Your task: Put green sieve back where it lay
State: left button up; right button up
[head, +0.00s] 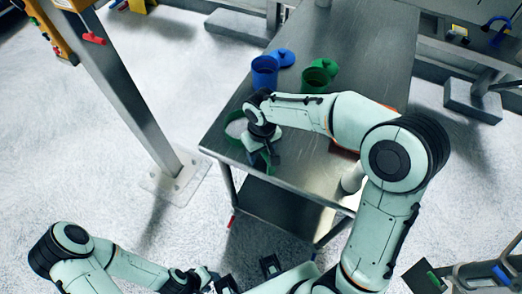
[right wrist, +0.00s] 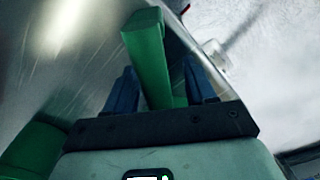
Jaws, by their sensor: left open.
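The green sieve (head: 232,129), with a pale inside, is at the near left corner of the metal table, partly hidden by my right gripper (head: 264,145). A curved green part (right wrist: 35,150) shows at the lower left of that view. I cannot tell whether the sieve touches the table. My left gripper (head: 248,276) is open and empty, low in front of the table.
A blue container (head: 265,73) and a green container (head: 314,80) stand farther back on the metal table (head: 365,45). An orange-red thing (head: 344,150) is mostly hidden behind my right arm. The table's far part looks clear. A metal post (head: 120,85) stands to the left.

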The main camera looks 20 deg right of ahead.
pick_arm(q)
jog(key=shift+w+r+p, duration=0.3)
jog(key=shift+r+p, duration=0.1)
jog(key=shift+r, duration=0.1)
jog(key=shift+w+r+p, duration=0.25)
jog(key=shift+r+p, duration=0.15)
jog(key=shift+r, duration=0.1)
pick_arm(e)
notch_tip(320, 180, up, 13)
jog(key=shift+s+r, duration=0.15)
jog(key=shift+r, duration=0.05)
jog(key=shift+f, duration=0.1)
notch_tip(320, 180, down, 14)
jog(key=shift+r+b, duration=0.25)
jog(key=shift+b, duration=0.6)
jog(key=shift+r, duration=0.4)
pick_arm(q)
jog(key=shift+s+f, duration=0.45)
jog(key=shift+f, duration=0.3)
pick_arm(e)
jog(key=shift+w, duration=0.2)
pick_arm(q)
jog(key=shift+f, duration=0.1)
